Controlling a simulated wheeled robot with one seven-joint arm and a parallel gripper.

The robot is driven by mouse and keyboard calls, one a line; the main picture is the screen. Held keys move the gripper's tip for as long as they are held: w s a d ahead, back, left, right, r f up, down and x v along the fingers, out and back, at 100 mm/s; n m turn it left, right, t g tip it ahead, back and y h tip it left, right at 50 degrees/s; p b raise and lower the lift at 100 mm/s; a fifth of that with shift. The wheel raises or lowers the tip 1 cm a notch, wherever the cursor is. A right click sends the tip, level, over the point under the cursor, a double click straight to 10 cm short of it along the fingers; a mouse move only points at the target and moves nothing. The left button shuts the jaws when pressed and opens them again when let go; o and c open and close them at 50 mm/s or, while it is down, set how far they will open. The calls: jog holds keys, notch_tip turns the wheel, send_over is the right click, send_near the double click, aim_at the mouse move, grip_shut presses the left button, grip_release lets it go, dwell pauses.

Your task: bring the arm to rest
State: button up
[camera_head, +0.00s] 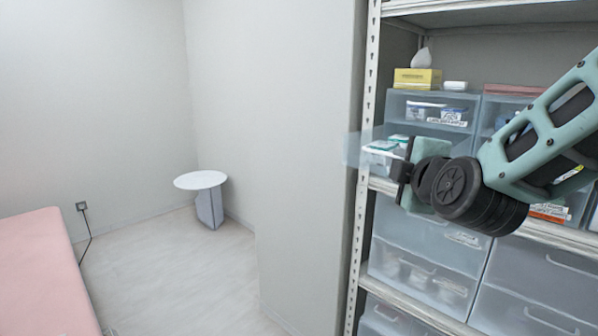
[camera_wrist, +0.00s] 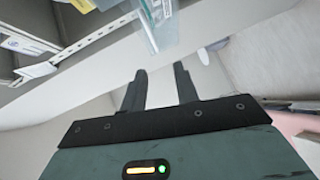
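My gripper (camera_head: 399,172) is at the end of my teal and black arm, in front of the shelf unit on the right. In the wrist view its two dark fingers (camera_wrist: 160,72) stand apart with a gap between them and nothing held. A translucent drawer (camera_head: 356,150) sticks out of its box beside the gripper, with small packets in it. A clear panel, probably this drawer, shows beyond the fingers in the wrist view (camera_wrist: 155,25). I cannot tell how close the gripper is to it.
The metal shelf (camera_head: 366,120) holds several translucent drawer boxes (camera_head: 427,240) and a yellow box (camera_head: 417,78). A small round white table (camera_head: 200,180) stands by the far wall. A pink bed (camera_head: 45,270) is at the left. The floor (camera_head: 170,270) between is clear.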

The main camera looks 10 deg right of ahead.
jog(key=s+a+f+m+g+y, duration=0.3)
jog(key=s+a+f+g+y, duration=0.3)
jog(key=s+a+f+g, duration=0.6)
jog(key=s+f+m+g+h, duration=0.2)
jog(key=s, duration=0.5)
jog(key=s+f+m+g+h, duration=0.2)
jog(key=s, duration=0.6)
jog(key=shift+s+f, duration=0.2)
jog(key=shift+f, duration=0.15)
